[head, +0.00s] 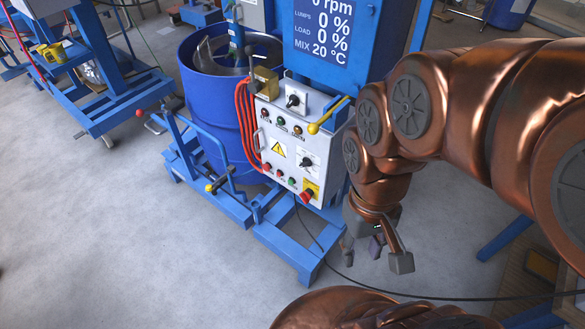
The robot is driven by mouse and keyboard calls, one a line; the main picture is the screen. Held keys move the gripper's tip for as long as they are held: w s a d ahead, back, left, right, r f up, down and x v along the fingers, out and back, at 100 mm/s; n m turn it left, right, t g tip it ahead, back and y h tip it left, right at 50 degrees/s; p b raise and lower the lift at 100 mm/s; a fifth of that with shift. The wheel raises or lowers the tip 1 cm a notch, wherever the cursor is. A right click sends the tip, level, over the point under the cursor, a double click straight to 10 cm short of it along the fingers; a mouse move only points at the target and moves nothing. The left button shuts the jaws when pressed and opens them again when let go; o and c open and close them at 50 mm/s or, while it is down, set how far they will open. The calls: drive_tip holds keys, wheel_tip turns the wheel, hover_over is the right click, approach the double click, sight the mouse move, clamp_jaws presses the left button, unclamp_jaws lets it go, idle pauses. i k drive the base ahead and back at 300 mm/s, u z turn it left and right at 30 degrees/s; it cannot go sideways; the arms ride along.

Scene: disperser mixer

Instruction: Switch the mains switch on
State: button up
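The white control panel (284,150) is on the front of the blue mixer machine. A black rotary knob (293,100) sits on a light box at the panel's top, and a second black rotary knob (306,162) sits lower right. I cannot read which one is the mains switch, nor its setting. A red mushroom button (306,195) on yellow is at the lower right corner. My gripper (375,255) hangs to the right of and below the panel, apart from it. Its fingers are spread, with nothing seen between them.
A yellow-ended lever (313,128) juts out at the panel's upper right edge. Red hoses (246,125) run down its left side. The blue drum (214,105) stands behind. The display (322,30) reads zeros and 20 °C. A black cable (430,296) crosses the floor; the grey floor at front left is clear.

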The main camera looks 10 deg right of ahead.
sight(305, 196)
drive_tip(key=u, duration=0.5)
drive_tip(key=k, duration=1.25)
drive_tip(key=u, duration=1.15)
drive_tip(key=i, duration=0.5)
drive_tip(key=u, duration=0.6)
drive_tip(key=i, duration=0.7)
drive_tip(key=z, duration=0.75)
drive_tip(key=i, duration=0.85)
drive_tip(key=z, duration=0.95)
